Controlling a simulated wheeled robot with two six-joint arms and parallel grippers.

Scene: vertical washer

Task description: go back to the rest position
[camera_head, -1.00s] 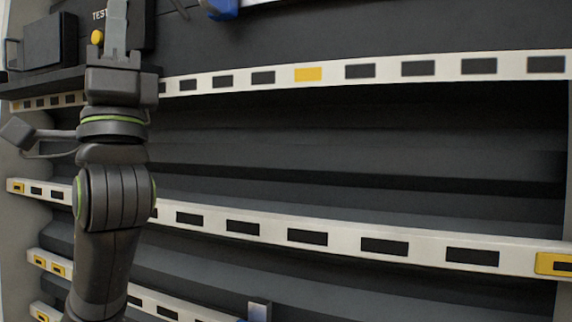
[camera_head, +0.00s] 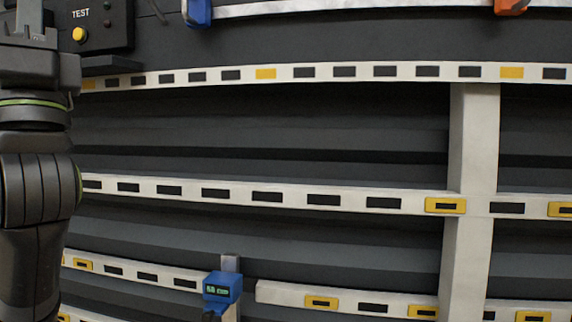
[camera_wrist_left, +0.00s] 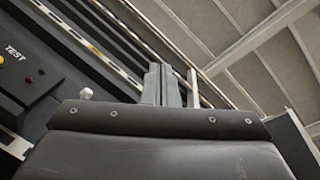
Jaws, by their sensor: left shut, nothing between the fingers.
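My left gripper (camera_head: 30,18) stands upright at the left edge of the head view, in front of the dark rack wall. Its two fingers are pressed together with nothing between them. In the left wrist view the shut fingers (camera_wrist_left: 162,84) point up past the dark wrist body. The gripper is apart from the TEST panel (camera_head: 100,25), a black box with a yellow button and smaller buttons. That panel also shows at the left of the left wrist view (camera_wrist_left: 28,72). My right gripper is in neither view.
A dark corrugated wall carries white slotted rails (camera_head: 345,73) and a white upright post (camera_head: 473,150). A blue device with a small display (camera_head: 222,288) sits at a lower rail. A blue part (camera_head: 198,12) and an orange part (camera_head: 511,6) are at the top. The middle has no loose objects.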

